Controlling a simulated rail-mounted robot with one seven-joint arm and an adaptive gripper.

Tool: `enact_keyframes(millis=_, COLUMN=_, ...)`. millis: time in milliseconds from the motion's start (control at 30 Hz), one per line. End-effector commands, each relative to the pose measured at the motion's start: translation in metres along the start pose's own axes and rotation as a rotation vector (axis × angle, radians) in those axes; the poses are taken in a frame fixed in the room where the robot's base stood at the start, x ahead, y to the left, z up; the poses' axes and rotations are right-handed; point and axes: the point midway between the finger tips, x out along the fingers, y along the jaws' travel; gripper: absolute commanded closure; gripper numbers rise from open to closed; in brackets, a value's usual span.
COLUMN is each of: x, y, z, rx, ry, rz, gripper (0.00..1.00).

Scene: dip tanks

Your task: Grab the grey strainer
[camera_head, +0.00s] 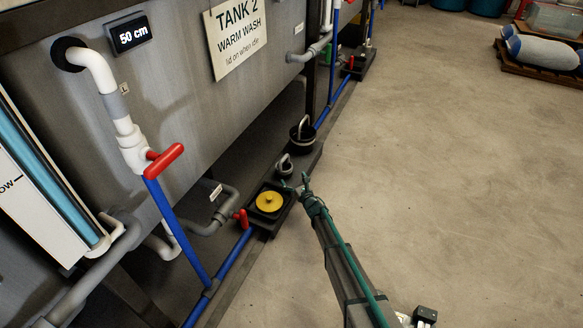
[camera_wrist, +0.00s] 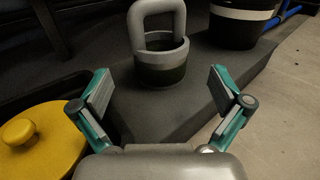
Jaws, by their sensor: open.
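The grey strainer (camera_wrist: 162,66) is a small round cup with a dark lower band and a tall looped grey handle. It stands upright on the dark ledge. In the head view the strainer (camera_head: 284,167) is just left of my gripper (camera_head: 298,186). In the wrist view my gripper (camera_wrist: 165,95) is open and empty. Its two teal fingers with grey pads are spread to either side, and the strainer stands ahead of them, between and beyond the fingertips. I see no contact with it.
A yellow knobbed lid (camera_head: 269,202) sits in a black square box left of my gripper. A black bucket with a white band (camera_head: 301,137) stands behind the strainer. Blue pipes (camera_head: 232,262) and a red valve handle (camera_head: 164,162) line the tank.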

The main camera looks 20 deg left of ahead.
Motion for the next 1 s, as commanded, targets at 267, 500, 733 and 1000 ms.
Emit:
enact_keyframes(millis=267, x=0.041, y=-0.001, z=-0.003, rx=0.003, ry=0.001, rz=-0.001, gripper=0.0)
enact_keyframes(millis=500, x=0.054, y=-0.001, z=-0.002, rx=0.004, ry=0.0, rz=-0.001, gripper=0.0)
enact_keyframes(millis=733, x=0.085, y=-0.002, z=-0.004, rx=0.003, ry=0.0, rz=-0.001, gripper=0.0)
enact_keyframes(millis=1000, x=0.098, y=-0.002, z=-0.001, rx=0.005, ry=0.002, rz=-0.002, gripper=0.0)
